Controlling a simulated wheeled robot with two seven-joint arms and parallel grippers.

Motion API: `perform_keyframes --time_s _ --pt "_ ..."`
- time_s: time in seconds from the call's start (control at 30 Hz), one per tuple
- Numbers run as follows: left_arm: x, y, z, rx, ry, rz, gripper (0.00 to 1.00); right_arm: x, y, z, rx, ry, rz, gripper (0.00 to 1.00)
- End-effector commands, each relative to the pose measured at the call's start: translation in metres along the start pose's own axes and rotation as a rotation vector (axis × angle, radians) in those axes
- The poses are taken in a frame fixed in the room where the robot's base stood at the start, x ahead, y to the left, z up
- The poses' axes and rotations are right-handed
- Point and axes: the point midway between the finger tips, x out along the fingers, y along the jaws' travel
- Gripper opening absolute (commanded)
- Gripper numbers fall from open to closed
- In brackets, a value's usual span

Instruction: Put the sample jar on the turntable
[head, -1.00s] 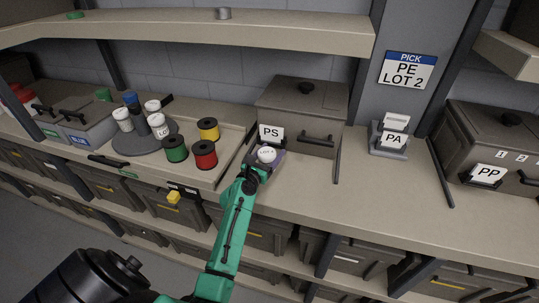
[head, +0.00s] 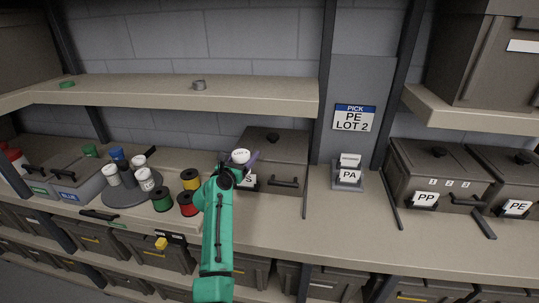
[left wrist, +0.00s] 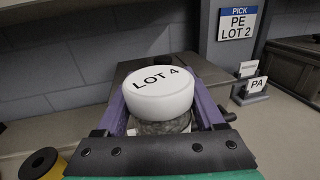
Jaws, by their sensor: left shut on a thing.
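The sample jar, with a white lid reading LOT 4, shows large in the left wrist view (left wrist: 158,92) between two purple fingers. Its lid also shows in the head view (head: 240,156). My left gripper (head: 246,160) is shut on the jar and holds it up in front of the PS drum. My right gripper is not in view.
Yellow (head: 190,179), green (head: 162,199) and red (head: 187,204) spools stand between the turntable and my left arm. The PS drum (head: 275,150) is behind the gripper. A shelf (head: 200,95) overhangs the counter.

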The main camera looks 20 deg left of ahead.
Motion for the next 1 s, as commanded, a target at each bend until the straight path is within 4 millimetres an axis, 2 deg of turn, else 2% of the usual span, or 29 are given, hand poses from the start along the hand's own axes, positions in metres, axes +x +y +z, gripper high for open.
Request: perform_keyframes --time_s 0.1,0.17,0.27,0.37,0.5,0.57,0.7,0.8,0.9,1.0 --pt "0.000 0.002 0.001 0.000 0.001 0.001 0.00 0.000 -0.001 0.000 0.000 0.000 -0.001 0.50" --pt "-0.002 0.001 -0.006 0.000 0.003 0.005 0.00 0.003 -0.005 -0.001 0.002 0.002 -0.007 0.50" --pt "-0.016 -0.002 -0.034 0.002 0.007 0.020 0.00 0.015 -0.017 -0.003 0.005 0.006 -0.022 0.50" --pt "-0.043 -0.013 -0.080 0.003 0.012 0.033 0.00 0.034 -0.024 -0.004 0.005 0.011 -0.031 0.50" --pt "-0.096 -0.048 -0.144 0.001 0.010 0.023 0.00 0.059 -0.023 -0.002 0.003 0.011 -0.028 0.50" --pt "-0.121 -0.066 -0.167 -0.001 0.009 0.010 0.00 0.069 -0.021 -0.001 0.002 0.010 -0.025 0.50" --pt "-0.186 -0.111 -0.214 -0.004 0.007 -0.021 0.00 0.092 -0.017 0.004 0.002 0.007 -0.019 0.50" --pt "-0.233 -0.138 -0.236 -0.004 0.007 -0.029 0.00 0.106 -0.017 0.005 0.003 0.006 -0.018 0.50" --pt "-0.269 -0.155 -0.247 -0.004 0.004 -0.021 0.00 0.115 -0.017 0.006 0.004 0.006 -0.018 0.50" --pt "-0.289 -0.163 -0.250 -0.004 0.001 -0.009 0.00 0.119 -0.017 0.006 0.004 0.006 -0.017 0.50"
